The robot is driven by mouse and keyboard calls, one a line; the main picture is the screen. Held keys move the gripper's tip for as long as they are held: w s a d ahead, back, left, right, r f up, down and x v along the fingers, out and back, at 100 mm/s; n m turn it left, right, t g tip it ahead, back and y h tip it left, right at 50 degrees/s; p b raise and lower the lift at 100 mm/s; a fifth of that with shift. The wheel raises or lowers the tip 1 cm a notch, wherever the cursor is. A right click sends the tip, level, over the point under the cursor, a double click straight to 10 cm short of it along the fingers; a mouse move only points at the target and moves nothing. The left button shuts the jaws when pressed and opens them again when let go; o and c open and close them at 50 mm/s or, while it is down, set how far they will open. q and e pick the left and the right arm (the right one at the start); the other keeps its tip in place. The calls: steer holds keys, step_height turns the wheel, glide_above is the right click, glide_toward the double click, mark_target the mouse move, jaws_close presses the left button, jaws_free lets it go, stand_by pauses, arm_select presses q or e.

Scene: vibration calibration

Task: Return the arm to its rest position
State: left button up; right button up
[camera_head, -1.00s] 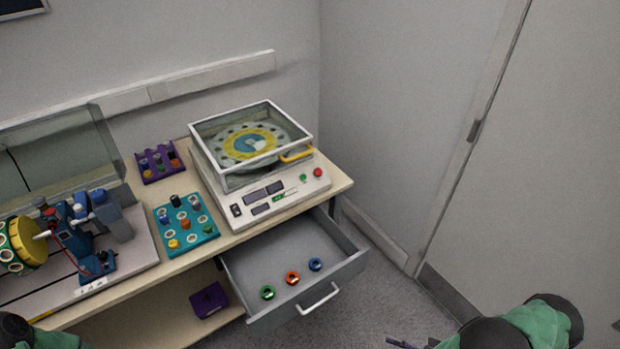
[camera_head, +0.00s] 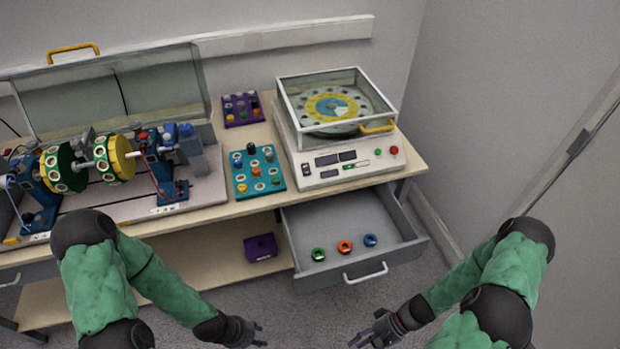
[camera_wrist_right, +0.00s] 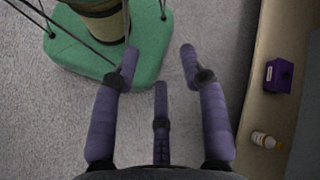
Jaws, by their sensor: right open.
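My left gripper (camera_head: 258,334) hangs over the grey floor in front of the bench, low in the head view. It looks empty, with its fingers apart. My right gripper (camera_head: 357,338) is also low in front of the bench, below the open drawer.
The drawer (camera_head: 345,225) stands open with green, orange and blue rings. Above it, the bench carries a lidded machine (camera_head: 350,172), a teal tray (camera_head: 241,187), a purple tray (camera_head: 229,118) and a rotor rig (camera_head: 140,215). A purple box (camera_head: 262,247) and, in the wrist view, a bottle (camera_wrist_right: 265,140) sit on the lower shelf.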

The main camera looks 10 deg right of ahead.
steer(key=w+a+r+n+t+h, duration=0.2)
steer(key=w+a+n+h, duration=0.2)
steer(key=w+a, duration=0.4)
steer(key=a+h, duration=0.1)
steer(key=a, duration=0.1)
steer(key=shift+w+a+r, duration=0.25)
steer(key=shift+a, duration=0.15)
arm_select(q)
steer(key=shift+f, duration=0.1)
arm_select(e)
steer(key=shift+f, duration=0.15)
stand_by(0.5)
